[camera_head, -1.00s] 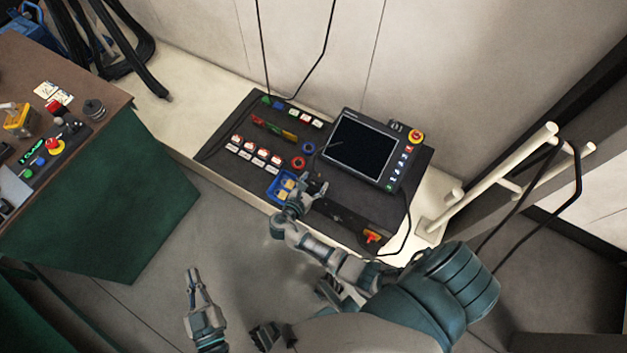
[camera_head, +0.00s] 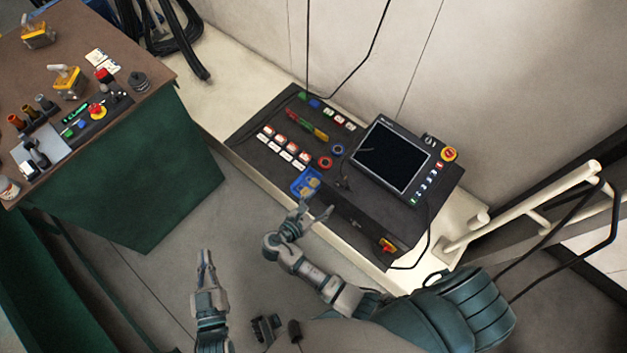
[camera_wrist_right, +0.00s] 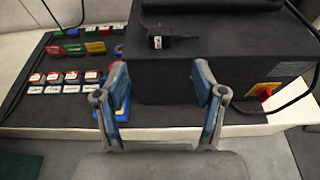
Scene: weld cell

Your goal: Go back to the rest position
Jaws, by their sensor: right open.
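My right gripper (camera_head: 317,210) is open and empty in the head view, at the front edge of the black control panel (camera_head: 262,143), just below a small blue tray (camera_head: 296,190) with yellowish pieces in it. In the right wrist view its two fingers (camera_wrist_right: 160,80) are spread with nothing between them, and the panel's front edge lies beyond. My left gripper (camera_head: 205,265) points up the picture over the bare floor, apart from everything. Its fingers look close together, but I cannot tell whether they meet.
A screen unit (camera_head: 393,157) with a red emergency button (camera_head: 449,154) stands on the panel. White railing tubes (camera_head: 540,205) are at right. A brown-topped workbench (camera_head: 90,35) with green sides is at left. The grey floor (camera_head: 215,220) between is clear.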

